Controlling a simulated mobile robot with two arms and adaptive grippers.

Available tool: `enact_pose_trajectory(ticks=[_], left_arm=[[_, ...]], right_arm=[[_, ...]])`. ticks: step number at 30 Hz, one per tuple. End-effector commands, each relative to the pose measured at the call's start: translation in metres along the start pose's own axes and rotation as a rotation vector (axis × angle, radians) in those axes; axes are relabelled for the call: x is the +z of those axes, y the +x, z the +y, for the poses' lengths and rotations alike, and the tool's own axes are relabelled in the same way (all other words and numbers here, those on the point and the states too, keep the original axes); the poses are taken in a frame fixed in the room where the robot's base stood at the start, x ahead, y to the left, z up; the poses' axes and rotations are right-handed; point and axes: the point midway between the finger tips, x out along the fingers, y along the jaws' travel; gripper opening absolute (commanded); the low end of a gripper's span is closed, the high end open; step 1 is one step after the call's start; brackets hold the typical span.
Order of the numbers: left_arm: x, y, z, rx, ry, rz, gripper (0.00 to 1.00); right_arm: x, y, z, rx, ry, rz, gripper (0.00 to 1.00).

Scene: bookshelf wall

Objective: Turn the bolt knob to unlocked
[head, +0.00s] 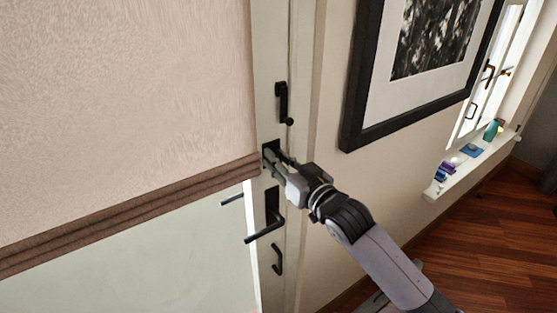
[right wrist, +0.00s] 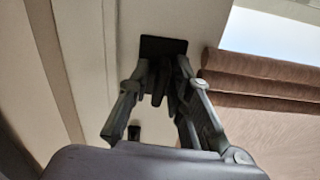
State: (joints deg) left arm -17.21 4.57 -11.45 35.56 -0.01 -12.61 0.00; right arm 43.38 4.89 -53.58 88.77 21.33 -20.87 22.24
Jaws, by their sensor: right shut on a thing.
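The bolt's black plate (head: 268,146) sits on the white door's edge stile, above the lever handle. It also shows in the right wrist view as a dark square plate (right wrist: 163,47) with the dark knob (right wrist: 158,85) in front of it. My right gripper (head: 272,158) reaches to it from the lower right. In the right wrist view my right gripper's fingers (right wrist: 161,75) are shut on the knob. The fingers hide part of the knob, and its exact angle is hard to tell. My left gripper is not in view.
A black lever handle (head: 265,229) is just below the gripper, with a small pull (head: 278,260) under it. A black latch (head: 283,103) is above. A brown-trimmed blind (head: 120,110) covers the door glass. A framed picture (head: 365,110) hangs at right.

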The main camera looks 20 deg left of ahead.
Motion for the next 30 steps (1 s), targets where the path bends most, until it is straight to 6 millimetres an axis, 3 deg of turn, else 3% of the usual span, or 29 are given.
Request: enact_pose_trajectory(ticks=[9,24,25,30], left_arm=[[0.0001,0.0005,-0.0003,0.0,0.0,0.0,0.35],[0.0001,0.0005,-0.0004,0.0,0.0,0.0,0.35],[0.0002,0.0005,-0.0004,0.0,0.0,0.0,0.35],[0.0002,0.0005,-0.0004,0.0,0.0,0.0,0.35]], right_arm=[[0.0015,-0.0002,0.0001,0.0,-0.103,-0.003,0.0],[0.0019,-0.0001,0.0001,0.0,-0.118,-0.004,0.0],[0.0019,-0.0001,0.0001,0.0,-0.118,-0.004,0.2],[0.0014,-0.0001,0.0001,0.0,-0.117,-0.003,0.28]])
